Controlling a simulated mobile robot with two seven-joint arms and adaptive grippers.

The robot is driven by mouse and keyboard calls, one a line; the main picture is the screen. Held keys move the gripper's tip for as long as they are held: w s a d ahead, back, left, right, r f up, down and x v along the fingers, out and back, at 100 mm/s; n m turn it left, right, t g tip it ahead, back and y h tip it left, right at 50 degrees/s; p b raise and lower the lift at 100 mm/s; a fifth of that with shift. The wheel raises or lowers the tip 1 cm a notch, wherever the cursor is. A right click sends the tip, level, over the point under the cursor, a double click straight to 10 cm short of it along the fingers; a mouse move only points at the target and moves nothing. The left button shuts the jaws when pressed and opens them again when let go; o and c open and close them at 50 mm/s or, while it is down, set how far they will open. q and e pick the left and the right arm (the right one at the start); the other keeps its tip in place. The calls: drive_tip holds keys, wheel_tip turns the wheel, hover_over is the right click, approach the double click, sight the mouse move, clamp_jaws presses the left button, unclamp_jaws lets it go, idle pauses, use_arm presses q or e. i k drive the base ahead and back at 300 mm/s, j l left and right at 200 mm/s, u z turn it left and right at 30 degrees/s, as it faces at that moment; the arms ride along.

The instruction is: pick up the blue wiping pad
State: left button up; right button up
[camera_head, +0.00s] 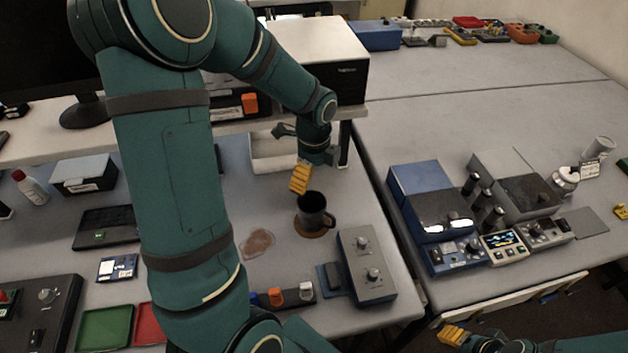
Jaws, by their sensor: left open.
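My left gripper (300,179), with yellow fingertips, is open and hangs above the table, just behind the dark mug (313,205). A small flat blue item (323,279) with a dark block on it lies against the left side of a grey two-knob box; it may be the blue wiping pad, but I cannot tell for sure. It lies in front of my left gripper and apart from it. My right gripper (452,335) is low at the bottom edge, its yellow fingertips seen from above; its opening does not show.
The mug stands on a brown round coaster (302,229). A brown stain (257,243) lies to its left. The grey two-knob box (366,265) and a strip of coloured knobs (283,297) are nearby. A white bin (270,152) stands behind. My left arm hides part of the table.

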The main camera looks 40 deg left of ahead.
sight(332, 283)
drive_tip(key=k, duration=1)
